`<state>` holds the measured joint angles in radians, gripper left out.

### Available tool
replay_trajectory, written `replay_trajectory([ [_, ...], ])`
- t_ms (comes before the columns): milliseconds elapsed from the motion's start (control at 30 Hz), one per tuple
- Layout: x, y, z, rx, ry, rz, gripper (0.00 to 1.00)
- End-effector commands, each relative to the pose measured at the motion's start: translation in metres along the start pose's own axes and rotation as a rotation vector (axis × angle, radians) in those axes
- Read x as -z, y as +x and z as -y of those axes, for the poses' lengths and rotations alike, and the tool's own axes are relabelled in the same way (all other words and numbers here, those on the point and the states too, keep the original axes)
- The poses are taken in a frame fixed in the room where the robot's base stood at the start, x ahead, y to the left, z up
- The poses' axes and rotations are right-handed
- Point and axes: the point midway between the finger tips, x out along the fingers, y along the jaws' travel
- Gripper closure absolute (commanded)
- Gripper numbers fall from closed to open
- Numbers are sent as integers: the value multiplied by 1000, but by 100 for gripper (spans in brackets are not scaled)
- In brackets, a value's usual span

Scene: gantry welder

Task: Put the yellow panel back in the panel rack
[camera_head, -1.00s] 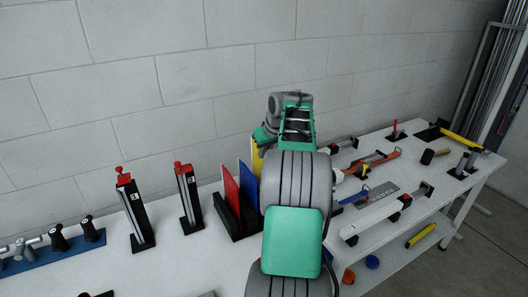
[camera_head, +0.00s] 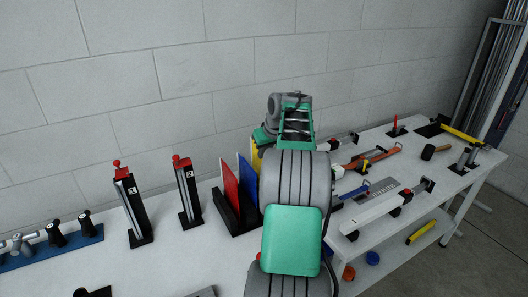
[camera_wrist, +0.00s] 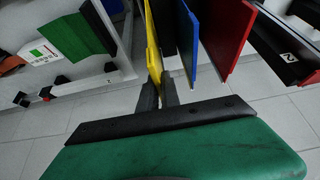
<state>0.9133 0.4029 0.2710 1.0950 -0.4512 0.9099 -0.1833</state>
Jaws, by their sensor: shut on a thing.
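The yellow panel (camera_wrist: 153,45) is upright between the black fingers of my gripper (camera_wrist: 160,96) in the wrist view. The fingers are shut on its near edge. A sliver of the yellow panel (camera_head: 254,146) shows left of my arm in the head view. The black panel rack (camera_head: 229,217) stands on the bench, with a red panel (camera_head: 229,185) and a blue panel (camera_head: 248,178) upright in it. The yellow panel is beside the blue one, apart from it. My arm hides its lower edge, so I cannot tell whether it is in a slot. The gripper is hidden in the head view.
Two black stands with red tops (camera_head: 131,205) (camera_head: 187,190) stand left of the rack. A blue strip with dark knobs (camera_head: 50,248) is at far left. Tools and a white bar (camera_head: 373,210) lie to the right. The block wall is close behind.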

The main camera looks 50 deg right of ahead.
Motion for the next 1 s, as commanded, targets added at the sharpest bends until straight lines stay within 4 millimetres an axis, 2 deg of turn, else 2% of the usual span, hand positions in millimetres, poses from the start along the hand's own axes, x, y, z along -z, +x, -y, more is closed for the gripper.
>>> replay_trajectory([
  [1000, -20, 37, 0, 0, 0, 0, 100],
])
